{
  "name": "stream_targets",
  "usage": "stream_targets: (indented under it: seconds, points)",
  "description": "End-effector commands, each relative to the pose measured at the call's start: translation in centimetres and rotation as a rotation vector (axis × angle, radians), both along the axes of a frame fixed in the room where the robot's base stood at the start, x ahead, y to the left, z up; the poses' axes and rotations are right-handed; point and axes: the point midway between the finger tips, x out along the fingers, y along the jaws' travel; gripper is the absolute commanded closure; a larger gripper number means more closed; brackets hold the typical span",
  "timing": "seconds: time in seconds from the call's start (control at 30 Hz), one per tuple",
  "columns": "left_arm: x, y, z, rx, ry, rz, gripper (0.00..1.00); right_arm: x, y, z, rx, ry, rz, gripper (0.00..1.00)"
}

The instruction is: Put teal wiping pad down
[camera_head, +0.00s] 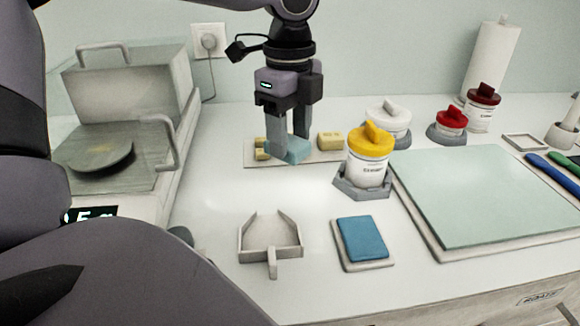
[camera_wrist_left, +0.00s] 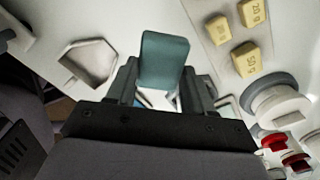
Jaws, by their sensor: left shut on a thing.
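The teal wiping pad (camera_head: 294,151) is a small block between the fingers of my left gripper (camera_head: 288,138) in the head view. That gripper is shut on it and points down, over the front part of a flat pale board (camera_head: 318,158). I cannot tell whether the pad touches the board. In the left wrist view the pad (camera_wrist_left: 163,60) shows clearly, gripped between the two fingers (camera_wrist_left: 158,88). My right gripper is in neither view.
Yellow weights (camera_head: 330,140) sit on the board close to the pad. A yellow-lidded jar (camera_head: 368,160) stands right of it. A scoop-like tray (camera_head: 269,238) and a blue pad (camera_head: 363,238) on a pale base lie in front. A scale (camera_head: 112,175) stands left.

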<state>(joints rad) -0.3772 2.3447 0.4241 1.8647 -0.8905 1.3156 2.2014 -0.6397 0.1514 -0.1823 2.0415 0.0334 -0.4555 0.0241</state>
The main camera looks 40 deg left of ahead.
Motion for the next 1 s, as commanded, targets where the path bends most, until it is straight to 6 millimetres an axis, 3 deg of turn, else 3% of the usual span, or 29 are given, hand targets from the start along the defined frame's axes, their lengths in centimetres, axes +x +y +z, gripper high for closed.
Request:
stream_targets:
  seconds: [0.1, 0.27, 0.5, 0.9, 0.93, 1.0]
  points:
    - [0.0, 0.0, -1.6, -0.001, 0.001, 0.000, 0.73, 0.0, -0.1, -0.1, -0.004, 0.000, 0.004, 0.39]
    - [0.0, 0.0, -2.5, 0.001, 0.001, 0.000, 0.73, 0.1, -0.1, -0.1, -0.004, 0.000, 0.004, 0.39]
    - [-0.1, 0.0, -5.9, 0.000, 0.003, 0.000, 0.73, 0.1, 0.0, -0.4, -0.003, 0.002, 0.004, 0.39]
    - [0.0, 0.0, -6.6, 0.000, -0.001, 0.000, 0.73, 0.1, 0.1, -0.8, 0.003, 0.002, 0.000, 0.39]
    - [0.0, 0.0, -6.5, 0.000, -0.001, 0.000, 0.45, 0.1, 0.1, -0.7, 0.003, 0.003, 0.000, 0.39]
    - [0.0, 0.0, -6.4, 0.000, -0.001, 0.000, 0.23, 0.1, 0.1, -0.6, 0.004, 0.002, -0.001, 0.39]
